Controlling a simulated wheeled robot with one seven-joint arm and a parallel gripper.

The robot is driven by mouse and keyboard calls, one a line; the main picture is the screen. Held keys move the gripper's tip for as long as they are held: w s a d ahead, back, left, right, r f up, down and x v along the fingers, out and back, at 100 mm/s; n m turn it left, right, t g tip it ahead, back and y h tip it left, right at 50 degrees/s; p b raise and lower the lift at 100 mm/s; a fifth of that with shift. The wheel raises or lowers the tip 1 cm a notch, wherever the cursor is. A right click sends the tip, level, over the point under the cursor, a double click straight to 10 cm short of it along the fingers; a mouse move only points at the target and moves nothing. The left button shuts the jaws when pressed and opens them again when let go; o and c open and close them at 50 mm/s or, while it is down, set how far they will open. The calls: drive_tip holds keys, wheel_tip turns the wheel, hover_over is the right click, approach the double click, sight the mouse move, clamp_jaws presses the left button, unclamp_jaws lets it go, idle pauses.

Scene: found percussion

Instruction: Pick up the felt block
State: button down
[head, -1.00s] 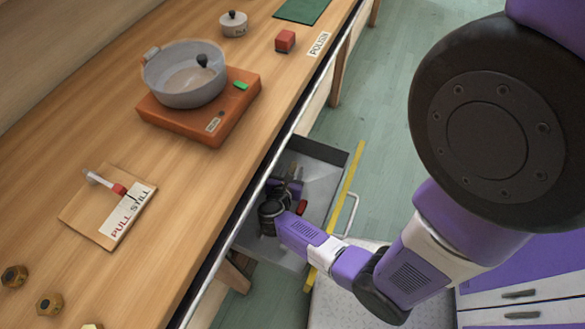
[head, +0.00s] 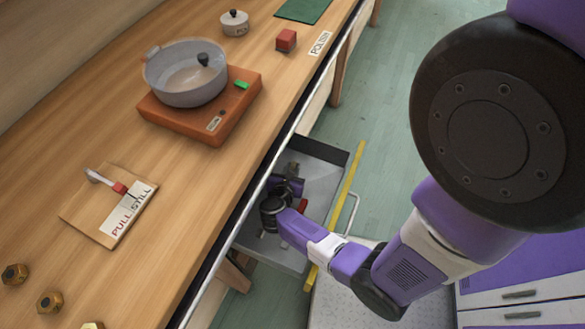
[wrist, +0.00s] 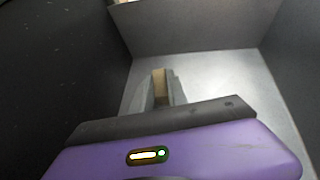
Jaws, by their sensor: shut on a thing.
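My gripper (wrist: 161,92) is inside the open grey drawer (wrist: 215,75) and is shut on the felt block (wrist: 159,83). Only a narrow tan-brown strip of the block shows between the two grey fingers in the wrist view. The drawer floor lies around and beyond the fingers; I cannot tell whether the block touches it. In the head view my gripper (head: 292,172) is a dark shape over the drawer (head: 322,176), below the worktop's front edge. The block cannot be made out there.
The drawer walls stand close around my gripper, and the worktop (head: 65,150) edge is beside my arm. On the worktop are a grey pot (head: 184,93) on an orange base (head: 215,125), a red block (head: 286,40), a lever board (head: 85,215) and brass nuts (head: 49,304).

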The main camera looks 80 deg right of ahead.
drive_tip(key=shift+a+r, duration=0.4)
drive_tip(key=shift+a, duration=0.1)
drive_tip(key=v, duration=1.5)
drive_tip(key=shift+w, duration=0.15)
